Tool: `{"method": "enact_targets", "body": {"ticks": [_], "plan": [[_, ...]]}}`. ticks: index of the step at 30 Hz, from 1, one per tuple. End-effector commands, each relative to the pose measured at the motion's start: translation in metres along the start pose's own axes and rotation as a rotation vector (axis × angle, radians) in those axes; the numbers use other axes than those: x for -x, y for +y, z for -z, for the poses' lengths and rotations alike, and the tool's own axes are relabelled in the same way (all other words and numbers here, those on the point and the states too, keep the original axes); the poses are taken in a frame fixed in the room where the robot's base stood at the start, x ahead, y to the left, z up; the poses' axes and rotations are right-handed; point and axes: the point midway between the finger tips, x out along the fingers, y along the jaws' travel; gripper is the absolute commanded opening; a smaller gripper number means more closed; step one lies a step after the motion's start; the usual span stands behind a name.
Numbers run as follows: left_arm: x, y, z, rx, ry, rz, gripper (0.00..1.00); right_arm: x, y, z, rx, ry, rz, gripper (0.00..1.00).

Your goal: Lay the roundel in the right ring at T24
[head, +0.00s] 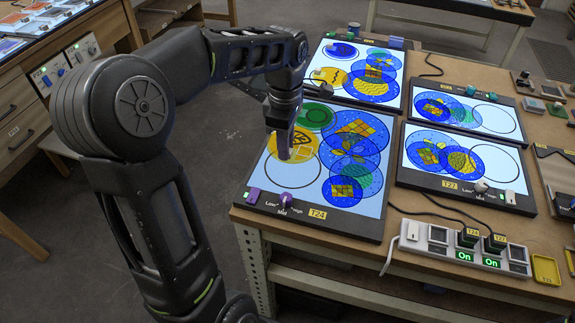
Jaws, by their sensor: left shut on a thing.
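The T24 light panel (237,196) lies lit on the workbench, its yellow label at the front edge. My left gripper (284,154) reaches down over its left half, shut on a yellow roundel (303,146) with dark markings. The roundel overlaps the upper part of an empty dark ring (293,187); I cannot tell whether it touches the panel. A green roundel (315,115) lies behind it. Overlapping blue roundels with yellow patterns (357,130) fill the right side. The fingers hide part of the yellow roundel. My right gripper is not in view.
The T27 panel (458,185) lies to the right, with further lit panels (352,72) behind. A power strip (460,247) with plugs and cables lies in front of T27. A yellow tray (546,270) sits at the right. Another bench stands at the upper left.

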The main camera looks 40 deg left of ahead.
Motion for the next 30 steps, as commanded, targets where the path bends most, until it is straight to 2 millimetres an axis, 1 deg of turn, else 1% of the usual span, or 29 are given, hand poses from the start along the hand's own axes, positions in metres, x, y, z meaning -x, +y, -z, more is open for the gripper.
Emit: {"method": "enact_targets", "body": {"ticks": [3, 6, 9, 17, 20, 25, 27, 30], "plan": [[-0.022, -0.001, 0.000, 0.001, 0.000, 0.006, 0.00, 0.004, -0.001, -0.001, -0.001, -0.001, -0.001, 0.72], [-0.035, 0.000, 0.000, 0.002, 0.000, 0.002, 0.00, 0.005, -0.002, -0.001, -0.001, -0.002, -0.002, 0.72], [-0.039, 0.000, 0.000, 0.002, 0.000, 0.001, 0.00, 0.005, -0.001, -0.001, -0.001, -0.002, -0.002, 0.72], [-0.040, 0.000, 0.000, 0.001, 0.000, 0.001, 0.00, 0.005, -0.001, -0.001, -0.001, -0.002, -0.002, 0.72], [-0.050, -0.001, 0.001, 0.001, 0.000, 0.003, 0.00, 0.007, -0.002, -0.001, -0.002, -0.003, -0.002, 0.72], [-0.072, -0.001, 0.001, 0.001, 0.000, 0.003, 0.00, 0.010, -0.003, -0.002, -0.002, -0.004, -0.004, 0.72], [-0.076, 0.000, 0.000, 0.001, 0.000, 0.001, 0.00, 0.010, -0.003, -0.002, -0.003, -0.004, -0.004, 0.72], [-0.076, 0.000, 0.000, 0.001, 0.000, 0.000, 0.00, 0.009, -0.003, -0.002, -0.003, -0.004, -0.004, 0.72]]}}
